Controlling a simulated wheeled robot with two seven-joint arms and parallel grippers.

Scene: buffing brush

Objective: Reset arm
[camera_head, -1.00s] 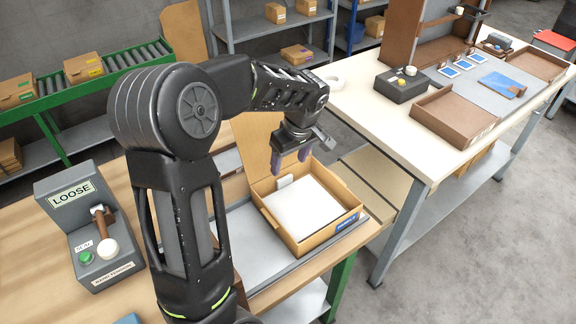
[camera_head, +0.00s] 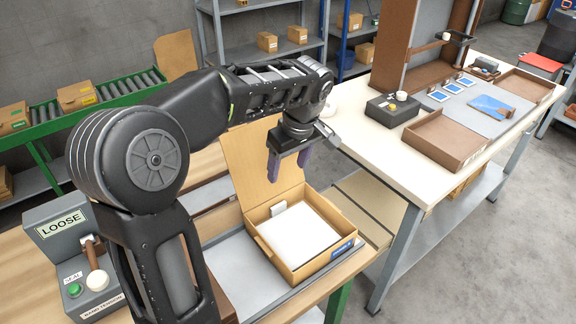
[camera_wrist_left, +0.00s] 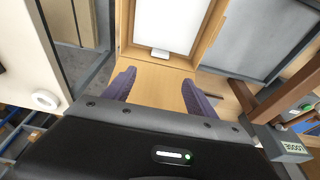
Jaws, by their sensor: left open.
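My left gripper (camera_head: 289,165) is open and empty, its purple fingers pointing down in the head view. It hangs above the back of an open cardboard box (camera_head: 262,234), in front of the raised lid (camera_head: 262,160). The box holds a white, flat-topped block (camera_head: 299,232) with a small pale tab at its back edge. In the left wrist view, the two fingers (camera_wrist_left: 155,90) stand apart with only the lid between them, and the white block (camera_wrist_left: 168,22) lies beyond. My right gripper is not in view.
A grey box labelled LOOSE (camera_head: 62,228), with a lever and green button, stands at the left of the wooden table. A white-topped bench (camera_head: 380,150) at right carries a black box (camera_head: 393,107), a brown tray (camera_head: 445,141) and a blue item (camera_head: 492,106). Shelves and a conveyor stand behind.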

